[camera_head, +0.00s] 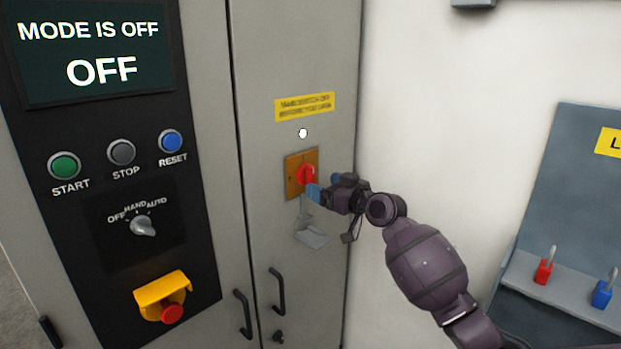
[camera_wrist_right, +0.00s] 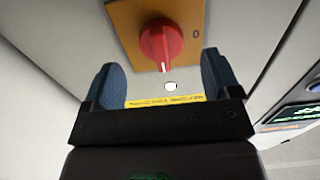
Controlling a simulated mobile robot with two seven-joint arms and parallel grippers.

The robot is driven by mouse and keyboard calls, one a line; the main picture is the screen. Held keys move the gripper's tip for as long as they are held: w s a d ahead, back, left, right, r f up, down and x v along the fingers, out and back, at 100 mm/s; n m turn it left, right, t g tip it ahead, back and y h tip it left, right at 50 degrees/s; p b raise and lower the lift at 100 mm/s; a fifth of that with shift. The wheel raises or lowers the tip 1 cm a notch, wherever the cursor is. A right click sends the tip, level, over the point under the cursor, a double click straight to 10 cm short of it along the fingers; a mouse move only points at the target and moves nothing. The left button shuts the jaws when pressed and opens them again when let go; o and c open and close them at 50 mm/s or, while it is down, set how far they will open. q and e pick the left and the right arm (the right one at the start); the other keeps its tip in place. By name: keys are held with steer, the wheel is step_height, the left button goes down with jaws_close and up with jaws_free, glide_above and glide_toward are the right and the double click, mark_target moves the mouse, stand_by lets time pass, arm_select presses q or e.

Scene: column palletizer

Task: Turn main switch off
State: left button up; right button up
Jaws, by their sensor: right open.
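The main switch is a red rotary knob (camera_head: 306,175) on an orange plate (camera_head: 291,184), on the grey cabinet door under a yellow label (camera_head: 304,106). In the right wrist view the red knob (camera_wrist_right: 161,45) has a white pointer line, and a "0" is marked on the orange plate (camera_wrist_right: 125,22). My right gripper (camera_head: 318,190) is at the knob in the head view. In the wrist view its two blue fingers (camera_wrist_right: 165,85) are spread apart, with the knob just beyond and between them. I cannot tell whether they touch it. My left gripper is not in view.
The left panel has a display (camera_head: 90,50) reading "MODE IS OFF", start, stop and reset buttons, a mode selector (camera_head: 142,226) and an emergency stop (camera_head: 172,312). Door handles (camera_head: 277,291) stick out below. A board with red (camera_head: 543,271) and blue (camera_head: 602,294) padlocks is at right.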

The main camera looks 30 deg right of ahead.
mark_target(313, 181)
steer(key=shift+p+x, duration=0.35)
steer(key=shift+x, duration=2.35)
